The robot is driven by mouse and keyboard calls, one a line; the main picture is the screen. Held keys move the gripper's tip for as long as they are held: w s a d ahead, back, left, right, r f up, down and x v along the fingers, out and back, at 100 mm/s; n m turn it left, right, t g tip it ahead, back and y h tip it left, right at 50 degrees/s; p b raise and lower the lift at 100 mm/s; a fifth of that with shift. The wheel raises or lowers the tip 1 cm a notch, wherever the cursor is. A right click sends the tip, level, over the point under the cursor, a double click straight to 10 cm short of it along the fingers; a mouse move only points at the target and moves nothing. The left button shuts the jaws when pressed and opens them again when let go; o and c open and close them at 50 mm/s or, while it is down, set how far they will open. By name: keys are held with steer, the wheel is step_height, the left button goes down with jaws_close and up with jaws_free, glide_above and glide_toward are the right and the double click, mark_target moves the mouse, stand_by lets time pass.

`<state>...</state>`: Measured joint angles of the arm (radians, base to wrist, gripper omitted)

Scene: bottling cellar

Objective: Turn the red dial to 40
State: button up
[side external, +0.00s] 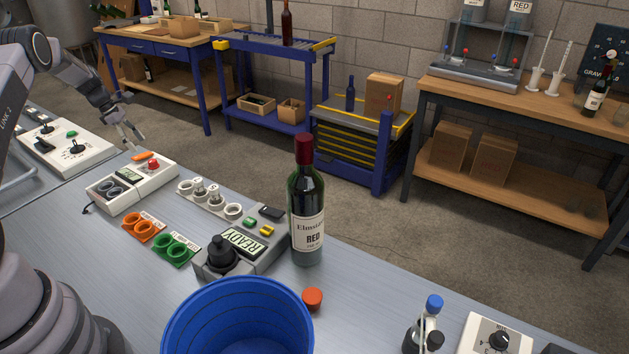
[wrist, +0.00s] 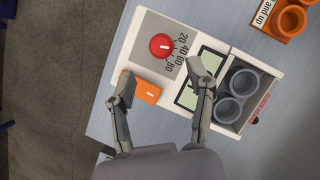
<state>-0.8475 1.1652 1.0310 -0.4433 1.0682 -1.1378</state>
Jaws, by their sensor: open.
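The red dial (wrist: 161,45) sits on a grey plate on a white box (wrist: 121,68). Printed numbers 20, 40, 60 and 80 curve around its right and lower side in the wrist view. A short white mark on the dial points roughly right, on the 20 to 40 side; its exact reading is too small to tell. The dial also shows in the side view (side external: 153,165). My gripper (wrist: 164,88) is open and empty, its fingers spread wide over the box, below the dial in the picture. In the side view my gripper (side external: 134,138) hangs just behind the box, apart from the dial.
An orange rocker switch (wrist: 148,91) lies between my fingertips in the picture. A display (wrist: 189,97) and two grey cups (wrist: 243,82) are on the same box. Orange rings (side external: 130,227), green rings (side external: 161,245) and a wine bottle (side external: 306,225) stand farther along the bench.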

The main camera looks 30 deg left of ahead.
steer(key=v, duration=0.5)
steer(key=shift+s+a+r, duration=0.1)
steer(key=shift+r, duration=0.3)
steer(key=w+d+r+m+y, duration=0.15)
steer(key=d+r+m, duration=0.45)
steer(key=d+r, duration=0.7)
steer(key=s+d+r+m+y, duration=0.1)
steer(key=s+d+r+m, duration=0.15)
steer(key=d+r, duration=0.35)
steer(key=s+d+r+m, duration=0.2)
steer(key=d+r+m, duration=0.2)
steer(key=d+r, duration=0.15)
steer(key=s+d+r+m+t, duration=0.1)
steer(key=s+d+r+m, duration=0.2)
steer(key=s+d+m, duration=0.55)
steer(key=s+d+f+m+t, duration=0.1)
steer(key=s+d+m, duration=0.1)
steer(key=s, duration=0.5)
steer(key=s+d+f+m+y, duration=0.1)
steer(key=s+d+f+m, duration=0.1)
steer(key=s+d, duration=0.3)
steer(key=s, duration=0.3)
steer(key=shift+s+t, duration=0.15)
steer(key=shift+t, duration=0.25)
